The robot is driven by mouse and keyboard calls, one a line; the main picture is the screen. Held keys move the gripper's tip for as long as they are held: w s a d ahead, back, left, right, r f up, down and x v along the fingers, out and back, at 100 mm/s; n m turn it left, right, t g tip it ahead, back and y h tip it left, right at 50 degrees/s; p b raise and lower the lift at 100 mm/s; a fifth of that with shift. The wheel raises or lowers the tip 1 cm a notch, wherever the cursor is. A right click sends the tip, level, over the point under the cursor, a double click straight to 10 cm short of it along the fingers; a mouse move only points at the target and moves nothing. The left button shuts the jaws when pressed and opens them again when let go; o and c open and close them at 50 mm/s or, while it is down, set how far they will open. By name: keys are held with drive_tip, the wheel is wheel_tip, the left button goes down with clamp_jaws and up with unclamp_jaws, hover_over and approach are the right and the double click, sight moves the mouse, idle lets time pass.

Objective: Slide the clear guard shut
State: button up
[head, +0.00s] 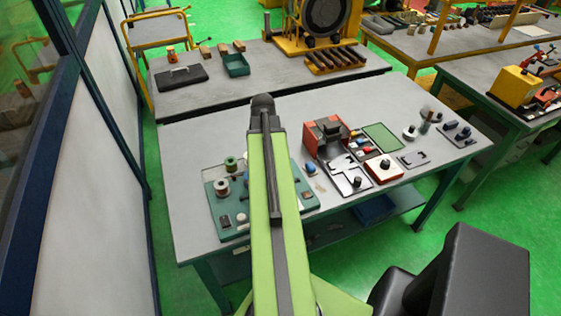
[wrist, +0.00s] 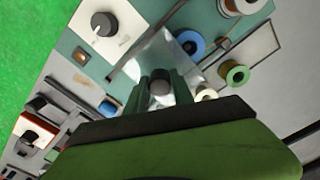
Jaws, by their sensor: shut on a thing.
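The clear guard (wrist: 153,56) is a see-through panel over the teal board (wrist: 203,22) in the wrist view. A small round grey knob (wrist: 160,87) stands at it. My gripper (wrist: 161,78) has its two green fingers on either side of this knob and is shut on it. A blue spool (wrist: 190,43) shows by the guard's right part. In the head view my arm covers the guard and gripper; only part of the teal board (head: 233,232) shows.
A white block with a black knob (wrist: 103,24), a green-rimmed spool (wrist: 236,75) and a cream spool (wrist: 205,93) stand near the guard. In the head view, a red machine (head: 323,133) stands right of my arm. The grey table (head: 195,135) is bare at its back left.

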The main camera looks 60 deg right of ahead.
drive_tip(key=shift+w+a, duration=0.7)
drive_tip(key=shift+a, duration=0.25)
drive_tip(key=shift+w+a, duration=0.65)
drive_tip(key=shift+a, duration=0.3)
drive_tip(key=o, duration=0.9)
drive_tip(key=shift+a, duration=0.1)
drive_tip(key=shift+o, duration=0.2)
drive_tip(key=shift+w, duration=0.1)
wheel_tip(320, 180, up, 6)
drive_tip(key=p, duration=0.6)
drive_tip(key=shift+r, duration=0.1)
